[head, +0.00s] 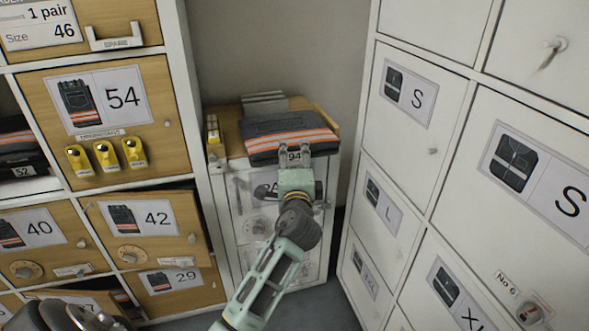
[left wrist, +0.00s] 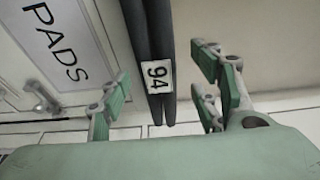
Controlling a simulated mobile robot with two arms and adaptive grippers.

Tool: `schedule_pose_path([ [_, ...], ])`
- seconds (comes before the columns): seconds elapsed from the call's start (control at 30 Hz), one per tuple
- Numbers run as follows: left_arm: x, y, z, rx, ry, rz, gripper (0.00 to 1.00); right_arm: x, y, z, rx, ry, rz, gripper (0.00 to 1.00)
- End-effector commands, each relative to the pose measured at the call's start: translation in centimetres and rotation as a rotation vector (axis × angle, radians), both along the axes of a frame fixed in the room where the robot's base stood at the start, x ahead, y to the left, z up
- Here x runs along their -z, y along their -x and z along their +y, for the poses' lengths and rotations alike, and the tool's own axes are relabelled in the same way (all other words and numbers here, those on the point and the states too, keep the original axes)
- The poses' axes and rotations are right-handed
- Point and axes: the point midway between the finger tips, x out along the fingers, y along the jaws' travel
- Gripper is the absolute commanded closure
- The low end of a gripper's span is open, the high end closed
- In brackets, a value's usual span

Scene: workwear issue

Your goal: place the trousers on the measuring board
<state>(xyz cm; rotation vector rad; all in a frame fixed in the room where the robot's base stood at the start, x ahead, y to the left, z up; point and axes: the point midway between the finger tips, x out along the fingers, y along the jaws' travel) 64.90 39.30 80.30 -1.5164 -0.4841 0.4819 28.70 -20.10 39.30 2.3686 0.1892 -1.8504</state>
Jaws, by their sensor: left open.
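The folded dark trousers (head: 285,126) with an orange and pale stripe lie on a wooden board (head: 226,128) on top of a low white cabinet. Their near edge hangs slightly over the front, with a tag 94. My left gripper (head: 294,153) is at this front edge. In the left wrist view, the trousers' dark folded edge (left wrist: 153,35) with the tag lies between the open fingers (left wrist: 166,90), with gaps on both sides. The trousers hide much of the board.
A grey stepped object (head: 264,102) stands behind the trousers. A small yellow-and-white item (head: 213,128) is at the board's left. Wooden lockers (head: 112,97) rise on the left, one door labelled 42 (head: 150,227) ajar. White lockers (head: 420,120) close in on the right.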

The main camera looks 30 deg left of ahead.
Motion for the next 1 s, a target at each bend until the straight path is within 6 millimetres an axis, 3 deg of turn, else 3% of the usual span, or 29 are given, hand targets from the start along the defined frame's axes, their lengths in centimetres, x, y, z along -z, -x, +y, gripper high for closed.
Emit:
schedule_pose_path([
  [0.2, 0.1, 3.4, -2.4, 0.001, 0.000, 0.001, 0.43, 1.0, 0.3, 0.0, -0.001, 0.001, 0.007, 0.60],
  [0.37, 0.2, 4.6, -3.3, 0.001, 0.004, 0.004, 0.43, 1.3, 0.4, 0.0, -0.001, 0.001, 0.009, 0.60],
  [0.47, 2.4, 5.1, -3.8, 0.011, 0.058, 0.028, 0.43, 1.4, 0.5, 0.0, -0.001, 0.001, 0.011, 0.60],
  [0.57, 8.2, 6.4, -4.7, 0.030, 0.209, 0.092, 0.43, 1.5, 0.5, 0.0, -0.001, 0.001, 0.011, 0.60],
  [0.67, 16.8, 9.5, -6.7, 0.031, 0.448, 0.197, 0.43, 1.5, 0.5, 0.0, -0.001, 0.000, 0.012, 0.60],
  [0.7, 20.4, 11.4, -7.7, 0.017, 0.555, 0.245, 0.43, 1.5, 0.5, 0.0, -0.001, 0.000, 0.012, 0.60],
  [0.8, 28.5, 17.0, -10.4, -0.051, 0.815, 0.368, 0.43, 1.4, 0.5, 0.0, -0.001, 0.000, 0.012, 0.60],
  [0.9, 34.8, 23.4, -13.3, -0.152, 1.039, 0.482, 0.43, 1.4, 0.5, 0.0, -0.001, 0.000, 0.012, 0.60],
  [1.0, 38.9, 29.3, -15.8, -0.263, 1.212, 0.575, 0.43, 1.4, 0.5, 0.0, -0.001, 0.000, 0.012, 0.60],
])
